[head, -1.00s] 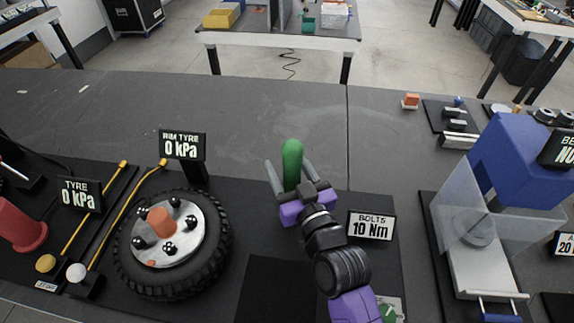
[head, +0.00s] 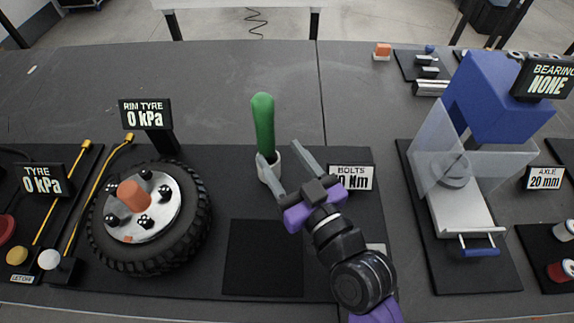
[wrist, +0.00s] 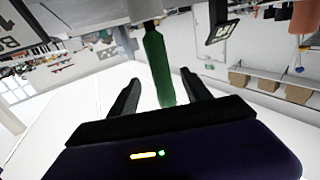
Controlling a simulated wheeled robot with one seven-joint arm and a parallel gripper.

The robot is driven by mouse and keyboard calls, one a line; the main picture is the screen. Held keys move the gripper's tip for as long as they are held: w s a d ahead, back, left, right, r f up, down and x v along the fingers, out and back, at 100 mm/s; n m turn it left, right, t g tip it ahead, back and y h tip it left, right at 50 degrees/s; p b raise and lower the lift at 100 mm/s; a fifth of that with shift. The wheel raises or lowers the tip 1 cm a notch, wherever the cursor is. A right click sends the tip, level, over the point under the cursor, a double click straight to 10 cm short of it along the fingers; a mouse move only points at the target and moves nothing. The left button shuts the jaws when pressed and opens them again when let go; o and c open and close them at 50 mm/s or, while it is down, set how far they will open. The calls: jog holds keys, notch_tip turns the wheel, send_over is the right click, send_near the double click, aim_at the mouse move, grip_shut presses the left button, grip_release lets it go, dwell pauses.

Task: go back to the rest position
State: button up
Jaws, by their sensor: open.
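My gripper (head: 287,164) is open, its two grey fingers spread and pointing up and left, on the purple and black arm. A green-handled tool (head: 263,122) stands upright in a light round holder (head: 270,166) just beyond the fingertips. In the head view the left finger overlaps the holder's front. In the wrist view the green handle (wrist: 158,68) shows beyond and between the open fingers (wrist: 165,95), with nothing gripped. The "BOLTS" sign (head: 352,177) is partly hidden behind my gripper.
A tyre on its rim (head: 195,215) lies to the left, with the "RIM TYRE 0 kPa" sign (head: 146,114) behind it. A blue press (head: 500,100) with clear guards stands at the right. A black square pad (head: 262,258) is bare. The grey bench behind is mostly clear.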

jog(key=shift+s+d, duration=0.35)
jog(key=shift+s, duration=0.3)
jog(key=s+d+m+t+h, duration=0.3)
jog(key=s+d+m+h, duration=0.3)
jog(key=d, duration=0.4)
jog(key=s+d+f+g, duration=0.1)
jog(key=s+d, duration=0.2)
jog(key=s, duration=0.5)
jog(key=s+d+f+g+h, duration=0.1)
jog(key=s+d+f, duration=0.1)
jog(key=s, duration=0.6)
jog(key=s+d+f+g+h, duration=0.1)
jog(key=s+d, duration=0.3)
jog(key=s, duration=0.4)
jog(key=shift+s+d+f+g, duration=0.15)
jog(key=shift+s+f+g, duration=0.1)
jog(key=shift+f+g, duration=0.3)
